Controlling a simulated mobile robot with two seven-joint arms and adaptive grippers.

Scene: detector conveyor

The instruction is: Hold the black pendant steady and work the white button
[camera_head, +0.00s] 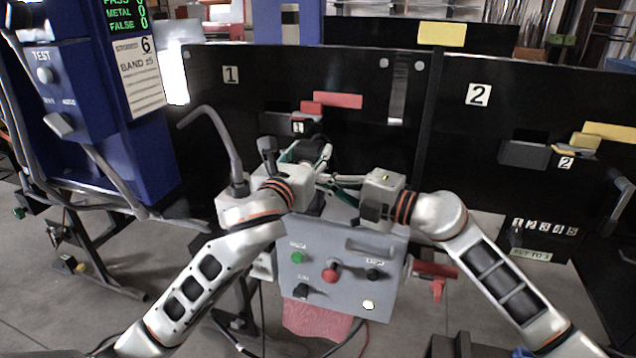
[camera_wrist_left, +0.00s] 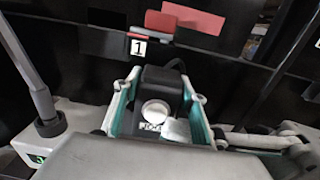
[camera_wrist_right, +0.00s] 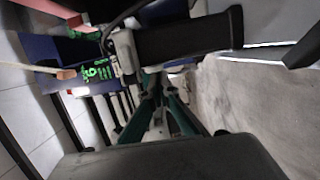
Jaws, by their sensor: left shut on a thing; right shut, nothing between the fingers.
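The black pendant (camera_wrist_left: 160,85) stands between the two fingers of my left gripper (camera_wrist_left: 160,98), which is shut on it. Its round white button (camera_wrist_left: 155,112) faces the left wrist camera, with a small label below it. In the head view my left gripper (camera_head: 308,152) is in front of panel 1, and the button cannot be made out. My right gripper (camera_head: 332,181) is shut and empty, pointing left toward the pendant. In the left wrist view it comes in from the right, below and beside the button; contact cannot be told. Its closed fingers (camera_wrist_right: 160,103) show in the right wrist view.
A grey control box (camera_head: 340,262) with green, red and black controls hangs just below both grippers. A grey lever (camera_head: 222,145) rises left of my left gripper. The blue detector cabinet (camera_head: 150,150) is at left. Black panels 1 (camera_head: 270,85) and 2 (camera_head: 530,100) stand behind.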

